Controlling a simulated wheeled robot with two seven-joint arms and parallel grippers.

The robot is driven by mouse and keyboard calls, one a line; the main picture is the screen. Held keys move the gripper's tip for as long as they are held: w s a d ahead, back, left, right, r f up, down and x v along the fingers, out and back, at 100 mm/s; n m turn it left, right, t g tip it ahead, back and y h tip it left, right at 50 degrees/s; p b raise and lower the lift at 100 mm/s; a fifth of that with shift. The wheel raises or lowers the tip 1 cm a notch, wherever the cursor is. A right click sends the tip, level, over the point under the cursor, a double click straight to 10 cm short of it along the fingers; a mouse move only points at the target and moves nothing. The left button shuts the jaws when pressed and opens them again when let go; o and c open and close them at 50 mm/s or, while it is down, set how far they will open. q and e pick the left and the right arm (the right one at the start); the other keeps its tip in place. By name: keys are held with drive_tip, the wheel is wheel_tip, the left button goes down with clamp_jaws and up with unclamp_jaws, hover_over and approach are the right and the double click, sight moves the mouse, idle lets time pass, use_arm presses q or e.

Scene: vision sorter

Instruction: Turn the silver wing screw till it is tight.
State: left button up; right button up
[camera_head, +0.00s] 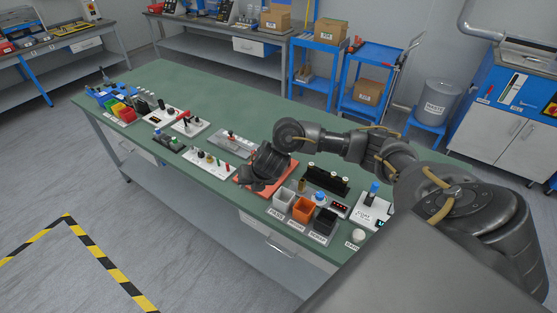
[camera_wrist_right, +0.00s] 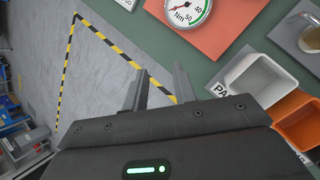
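The orange-red plate (camera_head: 283,176) lies on the green bench, mostly covered by my right gripper (camera_head: 250,180) in the head view. In the right wrist view the plate (camera_wrist_right: 228,30) carries a white round gauge (camera_wrist_right: 187,9) marked Nm, cut off by the top edge. A silver metal part (camera_wrist_right: 311,37) on a grey base is cut off at the right edge; I cannot tell whether it is the wing screw. My right gripper (camera_wrist_right: 161,72) is open, with nothing between its fingers, which show against the floor. My left gripper is not in view.
A white-grey bin (camera_head: 283,200), an orange bin (camera_head: 302,210) and a black bin (camera_head: 324,222) stand just right of the plate. A dark rack (camera_head: 325,181) stands behind them. Several switch boards stand left of it. The bench's back left surface is clear.

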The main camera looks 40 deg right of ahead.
drive_tip(key=d+r+n+g+h, duration=0.1)
drive_tip(key=d+r, duration=0.2)
drive_tip(key=d, duration=0.4)
drive_tip(key=d+r+n+g+h, duration=0.1)
drive_tip(key=d+r+h, duration=0.15)
drive_tip(key=d, duration=0.45)
drive_tip(key=shift+y, duration=0.45)
drive_tip(key=b+x, duration=0.2)
drive_tip(key=x, duration=0.2)
drive_tip(key=b+x, duration=0.3)
drive_tip(key=x, duration=0.2)
drive_tip(key=shift+s+a+f, duration=0.1)
drive_tip(key=shift+a+f, duration=0.05)
drive_tip(key=shift+a, duration=0.05)
drive_tip(key=shift+b+x, duration=0.65)
drive_tip(key=shift+x, duration=0.15)
clamp_jaws()
